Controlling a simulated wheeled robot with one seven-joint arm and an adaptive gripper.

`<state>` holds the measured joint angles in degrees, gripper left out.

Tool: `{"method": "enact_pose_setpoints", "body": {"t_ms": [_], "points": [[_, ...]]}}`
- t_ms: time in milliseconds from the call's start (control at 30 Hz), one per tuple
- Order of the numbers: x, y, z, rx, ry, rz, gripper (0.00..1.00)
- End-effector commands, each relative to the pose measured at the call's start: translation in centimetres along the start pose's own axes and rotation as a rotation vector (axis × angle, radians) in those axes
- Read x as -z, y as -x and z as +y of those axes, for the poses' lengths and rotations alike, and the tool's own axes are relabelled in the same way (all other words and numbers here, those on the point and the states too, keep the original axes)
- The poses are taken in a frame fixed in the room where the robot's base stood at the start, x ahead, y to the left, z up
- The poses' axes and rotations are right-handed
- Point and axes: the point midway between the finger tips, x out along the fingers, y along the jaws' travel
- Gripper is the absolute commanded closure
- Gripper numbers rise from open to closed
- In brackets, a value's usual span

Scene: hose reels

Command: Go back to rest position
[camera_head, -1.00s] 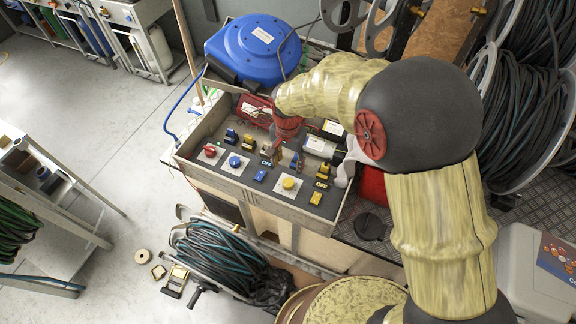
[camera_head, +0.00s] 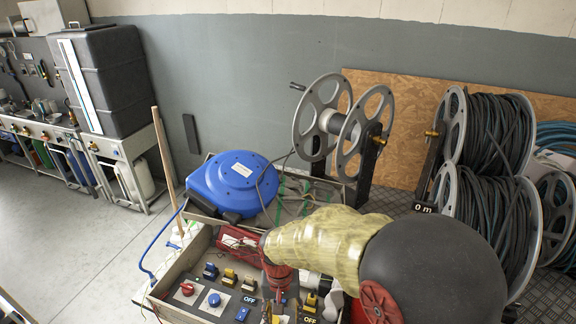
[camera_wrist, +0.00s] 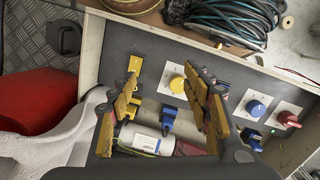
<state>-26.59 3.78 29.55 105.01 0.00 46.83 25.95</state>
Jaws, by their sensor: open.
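My gripper (camera_wrist: 160,68) is open and empty, its two yellow-and-black fingers spread above the control panel (camera_wrist: 125,38). Between the fingers, a yellow round knob (camera_wrist: 178,84) and a blue switch (camera_wrist: 168,117) show beyond them on the panel. In the head view, my arm reaches over the panel box from the right, and the gripper's fingers are mostly cut off at the bottom edge. A red knob (camera_head: 187,288) and a blue knob (camera_head: 214,299) stand on the panel's left side, with several blue and yellow switches.
A blue hose reel (camera_head: 234,182) sits just behind the panel box. An empty grey reel (camera_head: 342,125) and black hose reels (camera_head: 490,130) stand at the back right. A wooden pole (camera_head: 164,155) rises at the left. Floor (camera_head: 70,240) at the left is clear.

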Motion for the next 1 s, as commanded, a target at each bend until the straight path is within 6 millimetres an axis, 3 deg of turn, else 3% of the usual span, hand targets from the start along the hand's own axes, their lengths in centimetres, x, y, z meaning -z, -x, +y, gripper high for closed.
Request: {"method": "enact_pose_setpoints", "body": {"t_ms": [300,500,800,1000], "points": [[-5.2,8.4,6.9,0.034,0.169,0.088,0.51],[-9.0,12.9,11.5,0.048,0.202,0.190,0.51],[-14.2,18.0,17.2,0.052,0.117,0.387,0.51],[-15.9,21.2,19.7,0.045,0.029,0.524,0.51]]}}
